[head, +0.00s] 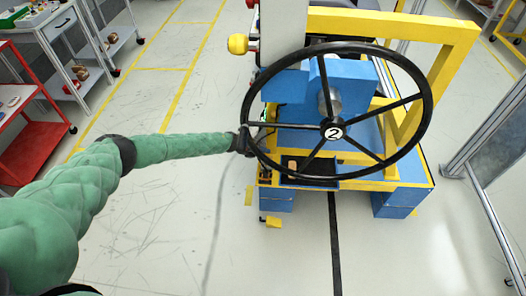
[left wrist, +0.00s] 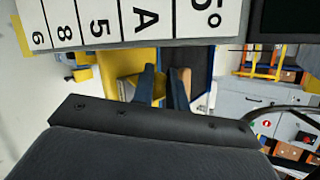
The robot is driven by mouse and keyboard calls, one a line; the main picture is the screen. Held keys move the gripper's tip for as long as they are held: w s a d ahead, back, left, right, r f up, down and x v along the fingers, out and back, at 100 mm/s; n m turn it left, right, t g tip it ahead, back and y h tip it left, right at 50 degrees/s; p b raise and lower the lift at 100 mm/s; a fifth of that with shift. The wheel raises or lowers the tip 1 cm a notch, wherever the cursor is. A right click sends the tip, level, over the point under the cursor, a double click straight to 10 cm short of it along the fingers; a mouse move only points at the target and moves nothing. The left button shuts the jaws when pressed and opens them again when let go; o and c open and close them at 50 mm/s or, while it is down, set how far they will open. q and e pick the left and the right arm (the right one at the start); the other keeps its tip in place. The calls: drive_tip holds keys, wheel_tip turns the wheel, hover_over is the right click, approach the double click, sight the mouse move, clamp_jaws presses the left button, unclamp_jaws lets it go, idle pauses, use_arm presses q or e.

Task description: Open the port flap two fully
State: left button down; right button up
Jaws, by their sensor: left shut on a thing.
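My left gripper (head: 243,142) is at the left edge of the blue and yellow module, by the left rim of the black wheel (head: 427,110). Its two dark blue fingers (left wrist: 162,84) also show in the left wrist view. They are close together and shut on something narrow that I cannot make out. Port flap two cannot be told apart clearly in either view; the fingers and wheel cover that area. The wheel's white hub (head: 334,131) bears a "2". My right gripper is in neither view.
A white panel (left wrist: 186,20) with letters and numbers lies close above the fingers in the left wrist view. The wheel's rim and spokes are near my gripper. A yellow frame (head: 405,24) rises behind. The floor (head: 170,220) left of the module is clear.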

use_arm(q)
drive_tip(key=shift+w, duration=0.15)
idle(0.4)
drive_tip(key=c, duration=1.4)
unclamp_jaws()
drive_tip(key=shift+c, duration=0.2)
drive_tip(key=shift+a, duration=0.1)
